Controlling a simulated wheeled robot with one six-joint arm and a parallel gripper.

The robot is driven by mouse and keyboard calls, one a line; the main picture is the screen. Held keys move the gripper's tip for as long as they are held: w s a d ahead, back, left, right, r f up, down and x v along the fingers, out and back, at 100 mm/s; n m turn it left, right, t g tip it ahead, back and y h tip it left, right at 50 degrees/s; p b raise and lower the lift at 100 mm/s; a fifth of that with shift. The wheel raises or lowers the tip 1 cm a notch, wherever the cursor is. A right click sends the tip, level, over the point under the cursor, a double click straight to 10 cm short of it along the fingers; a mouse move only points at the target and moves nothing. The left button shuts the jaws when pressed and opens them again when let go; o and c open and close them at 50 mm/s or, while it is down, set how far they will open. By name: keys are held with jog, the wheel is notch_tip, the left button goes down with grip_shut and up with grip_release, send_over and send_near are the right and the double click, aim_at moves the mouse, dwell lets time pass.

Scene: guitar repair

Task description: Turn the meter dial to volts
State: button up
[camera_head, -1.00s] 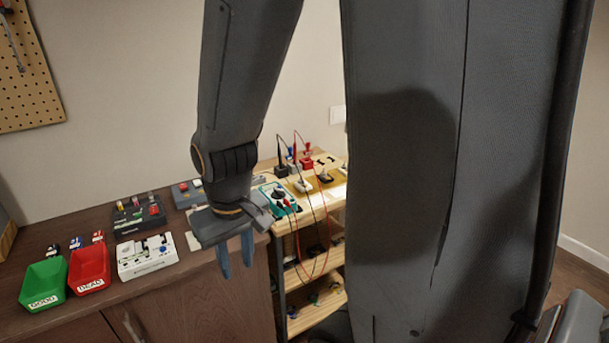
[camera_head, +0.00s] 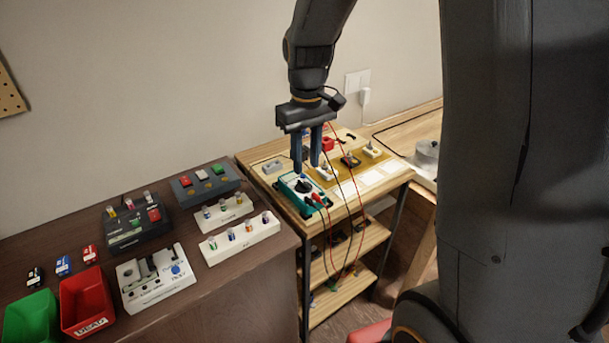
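The meter (camera_head: 303,199) is a teal-edged box with a pale face, lying at the front left of the wooden shelf cart's top. Its black dial (camera_head: 302,185) sits near the middle of the face; its setting is too small to read. Red and black leads (camera_head: 337,218) run from the meter and hang over the cart's front. My gripper (camera_head: 307,170) points down, with its two blue fingers apart and nothing visible between them. In the picture the fingertips are just above the dial; I cannot tell the exact height gap.
The cart top (camera_head: 285,157) also holds small switches and a red block (camera_head: 328,144) behind the meter. On the dark cabinet at left are white racks (camera_head: 240,238), button boxes (camera_head: 137,228), a green bin (camera_head: 29,318) and a red bin (camera_head: 88,301).

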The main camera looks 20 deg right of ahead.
aim_at(304, 183)
jog(key=shift+w+d+r+n, duration=0.1)
jog(key=shift+w+n, duration=0.2)
jog(key=shift+w, duration=0.95)
jog(key=shift+f+p, duration=0.9)
jog(key=shift+f, duration=2.85)
grip_shut()
